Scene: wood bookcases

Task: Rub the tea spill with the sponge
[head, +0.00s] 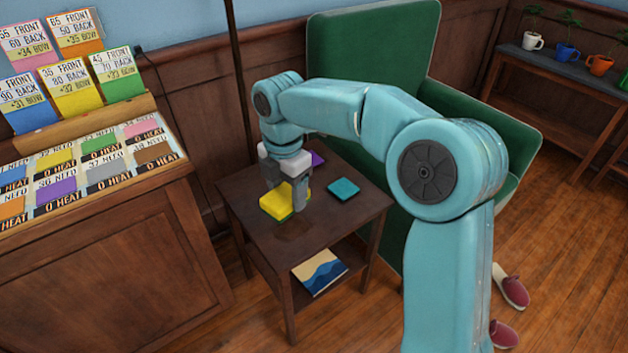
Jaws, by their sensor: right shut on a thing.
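A yellow sponge (275,205) with a green underside is low over the small dark wooden side table (240,205). My right gripper (289,197) points down and is shut on the sponge. The sponge looks to be at or just above the tabletop; I cannot tell if it touches. A faint darker patch, seemingly the tea spill (292,230), shows on the tabletop just in front of the sponge. Part of it may be hidden by the sponge and gripper. My left gripper is not in view.
A teal square (344,189) and a purple item (317,158), partly hidden, lie on the table. A book (320,272) is on its lower shelf. A green armchair (365,50) stands behind, a card-covered cabinet (105,260) at left. Mugs (567,53) stand on a far shelf.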

